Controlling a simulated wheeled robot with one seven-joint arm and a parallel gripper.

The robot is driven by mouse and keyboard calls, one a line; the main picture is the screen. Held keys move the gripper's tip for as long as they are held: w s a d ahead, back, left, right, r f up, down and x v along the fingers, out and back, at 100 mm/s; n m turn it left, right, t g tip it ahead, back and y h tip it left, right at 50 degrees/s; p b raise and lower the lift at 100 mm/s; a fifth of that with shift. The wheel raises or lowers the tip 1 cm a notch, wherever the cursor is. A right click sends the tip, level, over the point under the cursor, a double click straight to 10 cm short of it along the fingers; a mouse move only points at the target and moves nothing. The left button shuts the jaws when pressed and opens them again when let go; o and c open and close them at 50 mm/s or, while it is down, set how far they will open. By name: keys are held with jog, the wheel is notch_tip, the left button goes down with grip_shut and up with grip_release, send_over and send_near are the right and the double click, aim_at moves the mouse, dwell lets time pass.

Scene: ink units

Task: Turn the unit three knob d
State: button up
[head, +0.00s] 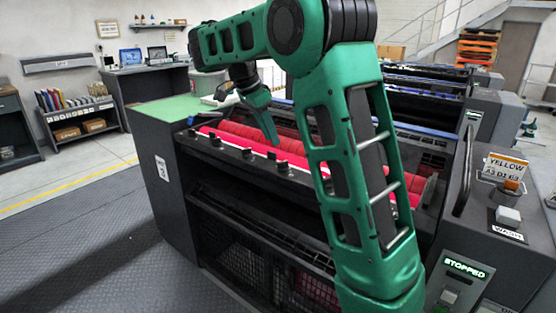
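The near machine unit (163,205) has a small white label on its left side that seems to end in 3. Red rollers (235,132) lie in its open top. A row of small dark knobs with pale marks runs along its front ledge, among them one at the left (192,132), one in the middle (246,153) and one further right (282,167). Their letters are too small to read, so I cannot tell which is d. My gripper (262,118) hangs above the rollers, apart from the knobs. Its finger opening is unclear. My forearm hides the ledge's right part.
More units stand behind. Benches (150,80) line the back left. The floor (80,240) at the left is clear.

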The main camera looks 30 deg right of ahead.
aim_at(283, 166)
jog(key=x, duration=0.9)
jog(key=shift+d+f, duration=0.1)
jog(key=shift+f, duration=0.2)
grip_shut()
